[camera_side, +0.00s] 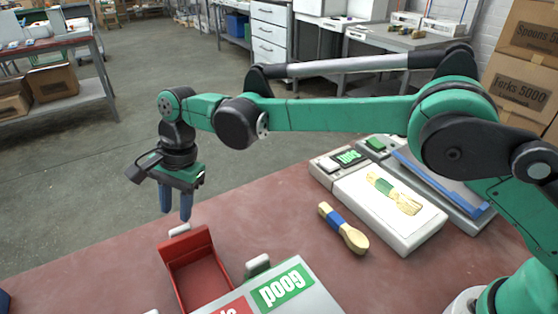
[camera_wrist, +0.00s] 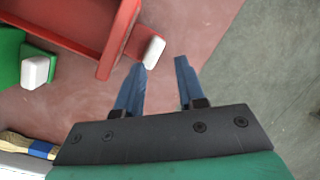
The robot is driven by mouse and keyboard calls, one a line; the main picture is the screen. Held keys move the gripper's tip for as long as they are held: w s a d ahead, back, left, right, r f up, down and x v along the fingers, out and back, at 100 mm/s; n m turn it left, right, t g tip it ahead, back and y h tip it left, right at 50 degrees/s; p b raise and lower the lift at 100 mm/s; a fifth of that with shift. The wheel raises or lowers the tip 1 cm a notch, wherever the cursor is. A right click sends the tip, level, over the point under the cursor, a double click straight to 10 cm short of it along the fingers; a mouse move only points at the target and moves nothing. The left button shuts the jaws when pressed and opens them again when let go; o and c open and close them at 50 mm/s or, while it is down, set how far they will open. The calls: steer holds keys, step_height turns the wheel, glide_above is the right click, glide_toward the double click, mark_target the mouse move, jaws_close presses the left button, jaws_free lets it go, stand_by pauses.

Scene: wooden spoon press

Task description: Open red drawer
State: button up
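The red drawer (camera_side: 203,284) stands pulled out from the cabinet in the side view, its hollow inside visible. Its white handle (camera_side: 179,230) is on the front. In the wrist view the red drawer (camera_wrist: 82,32) is at the upper left, and the white handle (camera_wrist: 154,52) is close to the left fingertip. My gripper (camera_side: 176,212) points down above and just beyond the handle, blue fingers apart. The wrist view also shows my gripper (camera_wrist: 161,64) open, with nothing held between the fingers. Whether a finger touches the handle is unclear.
A green drawer's white handle (camera_wrist: 35,72) is beside the red drawer. A spoon with a blue band (camera_side: 344,228) lies on the red table (camera_side: 130,270). A white press unit (camera_side: 390,210) holds banded spoons.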

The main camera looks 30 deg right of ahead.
mark_target(180, 228)
steer(key=m, duration=0.2)
steer(key=m+y, duration=0.1)
steer(key=m, duration=0.1)
steer(key=shift+d+r+m, duration=0.1)
steer(key=shift+d+m, duration=0.2)
steer(key=shift+d, duration=0.1)
steer(key=m+y, duration=0.1)
steer(key=m, duration=0.1)
steer(key=shift+d+m, duration=0.2)
steer(key=shift+m, duration=0.2)
steer(key=shift+s, duration=0.25)
steer(key=shift+s+a+f, duration=0.1)
steer(key=shift+f, duration=0.35)
steer(key=shift+x, duration=2.4)
jaws_close()
